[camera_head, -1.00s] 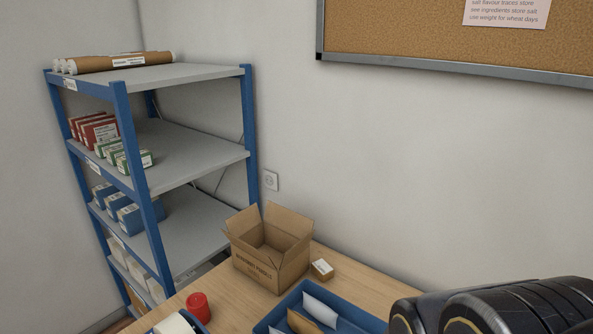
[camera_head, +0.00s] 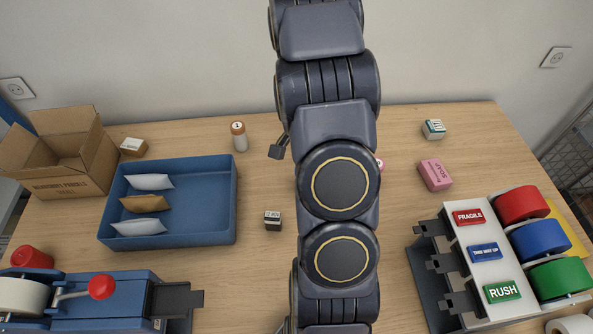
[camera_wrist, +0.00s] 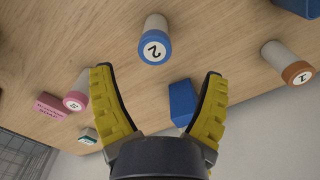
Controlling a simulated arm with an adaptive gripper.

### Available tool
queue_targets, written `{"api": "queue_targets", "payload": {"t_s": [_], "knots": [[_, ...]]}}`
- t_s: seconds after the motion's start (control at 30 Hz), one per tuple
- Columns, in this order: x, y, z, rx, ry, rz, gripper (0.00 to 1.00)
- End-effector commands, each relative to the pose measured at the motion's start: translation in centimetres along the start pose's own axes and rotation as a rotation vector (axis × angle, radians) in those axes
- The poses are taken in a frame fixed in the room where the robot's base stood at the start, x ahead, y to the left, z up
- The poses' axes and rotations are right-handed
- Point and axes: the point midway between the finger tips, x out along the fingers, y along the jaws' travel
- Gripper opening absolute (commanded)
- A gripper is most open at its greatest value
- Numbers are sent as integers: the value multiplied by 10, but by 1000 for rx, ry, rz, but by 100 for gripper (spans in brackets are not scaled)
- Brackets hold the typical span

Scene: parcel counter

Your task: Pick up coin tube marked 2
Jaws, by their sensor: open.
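The coin tube marked 2 (camera_wrist: 154,47) has a pale body and a blue end with a white label. In the wrist view it is at the top middle, just beyond my fingertips. In the head view my arm hides it. My gripper (camera_wrist: 158,72) is open, its yellow-padded fingers spread apart and empty, with the tube's blue end in line with the gap. An orange-ended tube marked 1 (camera_head: 238,137) stands on the counter left of my arm and shows at the right of the wrist view (camera_wrist: 295,72). A pink-ended tube (camera_wrist: 76,100) is at the left.
A blue box (camera_wrist: 182,103) shows between the fingers. A pink soap box (camera_head: 435,175) and a small white-and-teal box (camera_head: 433,129) lie right of my arm. A blue tray (camera_head: 227,205) with envelopes, an open carton (camera_head: 75,175) and a stamp (camera_head: 273,220) are at the left.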

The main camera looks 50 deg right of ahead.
Motion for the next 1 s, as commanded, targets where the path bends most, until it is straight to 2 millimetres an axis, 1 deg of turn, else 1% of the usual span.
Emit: {"api": "queue_targets", "payload": {"t_s": [0.13, 0.43, 0.6, 0.7, 0.8, 0.93, 0.97, 1.0], "knots": [[14, 2, -4, 23, -1, 1, 76], [43, 4, -2, 20, -3, 1, 76], [68, 8, 1, 20, -5, 2, 76], [80, 7, 0, 20, -2, 0, 76], [83, 6, 0, 19, 1, -1, 76], [82, 6, -1, 19, 2, -2, 76], [82, 6, -1, 19, 2, -2, 75], [82, 6, -1, 19, 1, -1, 58]]}}
